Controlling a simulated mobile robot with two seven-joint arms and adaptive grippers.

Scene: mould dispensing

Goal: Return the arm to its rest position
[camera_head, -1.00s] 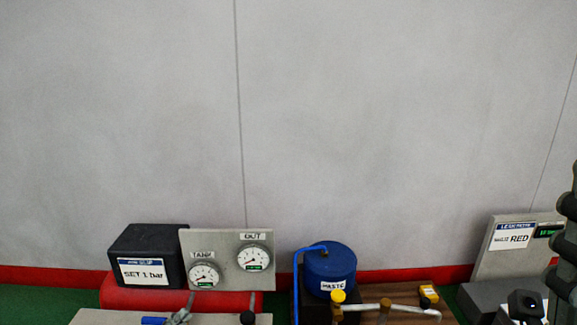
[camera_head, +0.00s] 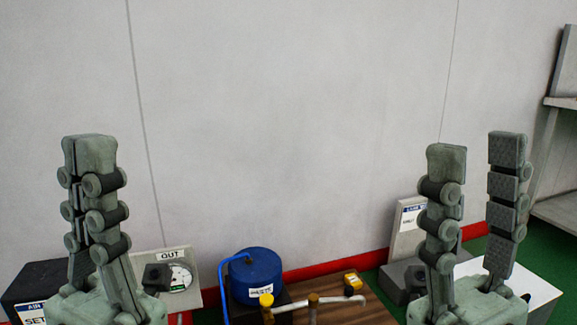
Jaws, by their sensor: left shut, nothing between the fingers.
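My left gripper (camera_head: 90,158) stands upright at the left of the head view, fingers pointing up. Its fingers are together and hold nothing. My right gripper (camera_head: 477,150) also stands upright, at the right, with its two fingers apart and nothing between them. Both are in front of the equipment along the wall, and the arms below them are out of frame.
Behind the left gripper are a dark box (camera_head: 28,284) and a gauge panel (camera_head: 203,298), partly hidden. A grey panel (camera_head: 405,240) and shelf (camera_head: 557,212) are at right.

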